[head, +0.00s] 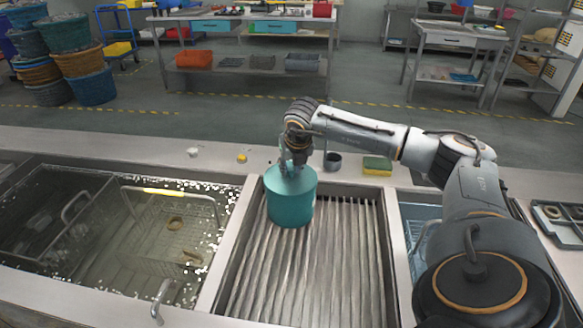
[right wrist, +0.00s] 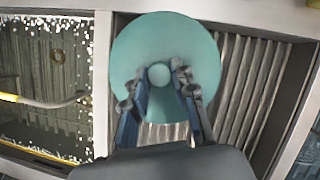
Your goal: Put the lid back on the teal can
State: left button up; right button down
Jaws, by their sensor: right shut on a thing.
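The teal can (head: 292,210) stands upright on the ribbed metal drainboard in the head view, near its back left part. The round teal lid (head: 273,181) is at the top of the can, roughly level and in line with it; I see no clear gap, but cannot tell if it is fully seated. My right gripper (head: 293,166) points down over the lid. In the right wrist view my right gripper (right wrist: 160,78) is shut on the knob of the lid (right wrist: 135,48), which hides the can below. My left gripper is not in view.
A water-filled tank (head: 60,215) with a wire basket lies to the left. A sponge (head: 377,165) and a small dark cup (head: 332,161) sit on the back ledge. The drainboard (head: 340,250) is clear in front and right of the can.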

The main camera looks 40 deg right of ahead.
jog(key=c, duration=1)
grip_release()
jog(key=shift+o, duration=0.4)
jog(key=o, duration=0.4)
jog(key=shift+r, duration=0.1)
jog(key=shift+r+p, duration=1.95)
jog(key=shift+r, duration=1.45)
